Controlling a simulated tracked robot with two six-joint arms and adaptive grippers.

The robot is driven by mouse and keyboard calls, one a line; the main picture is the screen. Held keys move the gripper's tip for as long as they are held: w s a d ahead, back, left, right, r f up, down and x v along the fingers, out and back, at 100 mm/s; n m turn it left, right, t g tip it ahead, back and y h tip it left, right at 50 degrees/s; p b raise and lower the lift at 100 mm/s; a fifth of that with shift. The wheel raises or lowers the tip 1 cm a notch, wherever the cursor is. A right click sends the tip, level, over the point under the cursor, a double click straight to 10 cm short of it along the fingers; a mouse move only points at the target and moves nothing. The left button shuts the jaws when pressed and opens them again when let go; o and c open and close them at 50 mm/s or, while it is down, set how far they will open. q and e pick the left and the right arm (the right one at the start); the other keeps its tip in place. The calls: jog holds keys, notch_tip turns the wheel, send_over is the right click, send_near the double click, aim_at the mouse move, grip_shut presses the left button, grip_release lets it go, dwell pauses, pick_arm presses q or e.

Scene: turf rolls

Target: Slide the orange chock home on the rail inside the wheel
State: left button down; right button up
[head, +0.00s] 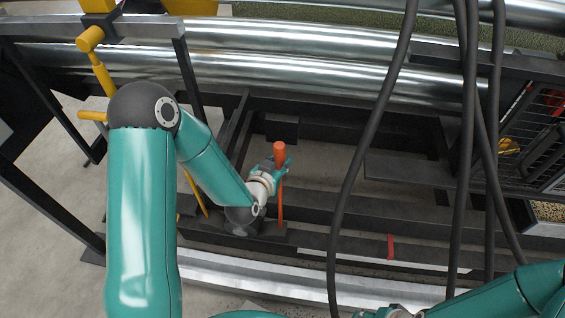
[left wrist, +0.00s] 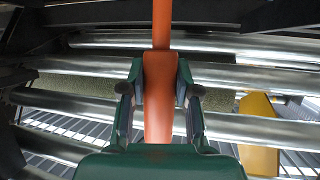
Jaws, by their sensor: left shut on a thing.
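The orange chock (head: 280,148) is in my left gripper (head: 283,166), near the middle of the head view. It has a thick orange head and a thin orange part hanging below. The left wrist view shows the chock (left wrist: 158,90) between the two fingers of the left gripper (left wrist: 160,85), which are shut on it. The chock is above the dark frame, and I cannot tell whether it touches anything. A long dark beam (head: 340,215) runs below and right, but I cannot tell whether it is the rail. I cannot make out the wheel. My right gripper (head: 366,314) barely shows at the bottom edge.
Large shiny metal rollers (head: 270,70) cross the back. Black hoses (head: 372,140) hang on the right. A red band (head: 390,246) sits on the lower beam. A wire-mesh cage (head: 545,135) stands at right. Yellow levers (head: 92,45) are at upper left.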

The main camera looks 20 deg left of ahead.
aim_at(279, 145)
pick_arm(q)
jog(key=shift+r, duration=0.15)
jog(key=c, duration=0.8)
grip_release()
jog(key=shift+o, duration=0.2)
jog(key=shift+s+f, duration=0.1)
jog(key=shift+f, duration=0.15)
notch_tip(279, 145, up, 10)
jog(key=shift+r, duration=0.15)
